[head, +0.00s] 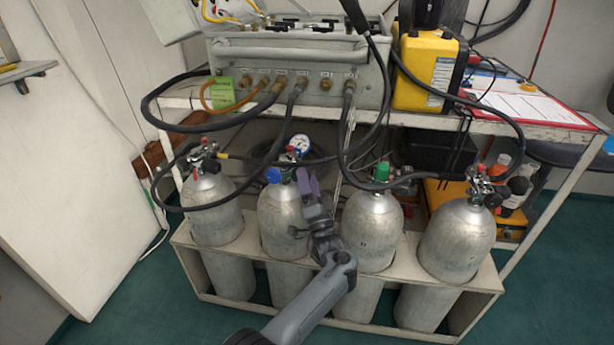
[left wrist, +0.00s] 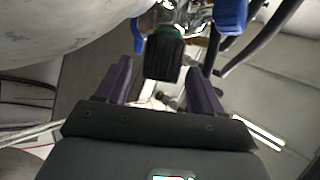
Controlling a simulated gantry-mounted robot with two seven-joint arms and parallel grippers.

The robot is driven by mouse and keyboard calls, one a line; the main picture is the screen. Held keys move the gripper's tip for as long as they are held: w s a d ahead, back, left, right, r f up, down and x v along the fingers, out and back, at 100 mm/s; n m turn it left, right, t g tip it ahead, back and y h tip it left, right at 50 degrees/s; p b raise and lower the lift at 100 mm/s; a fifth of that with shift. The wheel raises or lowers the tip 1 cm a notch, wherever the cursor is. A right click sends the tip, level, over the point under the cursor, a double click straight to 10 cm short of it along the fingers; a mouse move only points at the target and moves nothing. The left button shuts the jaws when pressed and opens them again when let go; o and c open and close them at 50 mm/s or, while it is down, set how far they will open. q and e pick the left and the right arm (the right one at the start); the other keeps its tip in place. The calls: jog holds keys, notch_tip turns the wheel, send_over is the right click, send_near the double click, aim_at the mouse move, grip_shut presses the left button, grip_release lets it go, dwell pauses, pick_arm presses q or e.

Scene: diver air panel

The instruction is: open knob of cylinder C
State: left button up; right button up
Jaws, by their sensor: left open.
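Several silver cylinders stand upright in a rack (head: 200,258); I cannot read letters on them. The second from left (head: 284,222) has a blue knob (head: 273,174) on its valve. The third (head: 370,232) has a green knob (head: 381,170). My left gripper (head: 306,183) is open by the second cylinder's valve, left of the third cylinder. In the left wrist view, a black ribbed knob (left wrist: 164,57) with a green ring lies between and just ahead of the open fingers (left wrist: 158,72), apart from them. A silver cylinder (left wrist: 60,25) fills the upper left. My right gripper is not seen.
Black hoses (head: 225,118) loop from the panel box (head: 300,62) to the valves. A pressure gauge (head: 300,143) stands behind the second cylinder's valve. The fourth cylinder (head: 457,240) is at right. A shelf edge (head: 500,112) overhangs behind.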

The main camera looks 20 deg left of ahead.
pick_arm(q)
jog(key=p+v, duration=0.2)
jog(key=v, duration=0.7)
jog(key=shift+s+d, duration=0.2)
jog(key=shift+s, duration=0.05)
jog(key=shift+a+f, duration=0.1)
jog(key=s+a+r+g+y+p, duration=0.1)
jog(key=a+r+g+p, duration=0.3)
jog(key=a, duration=0.6)
jog(key=s+d+m+t+h+p, duration=0.2)
jog(key=d+m+t+h+p, duration=0.1)
jog(key=d+m+h, duration=0.55)
jog(key=shift+h, duration=0.45)
jog(key=b+x, duration=0.1)
jog(key=x, duration=0.2)
jog(key=b+x, duration=0.2)
jog(key=x, duration=0.1)
jog(key=b+x, duration=0.2)
jog(key=x, duration=0.1)
jog(key=shift+a+r, duration=0.15)
jog(key=shift+r, duration=0.15)
jog(key=shift+b+x, duration=0.45)
jog(key=shift+x, duration=0.4)
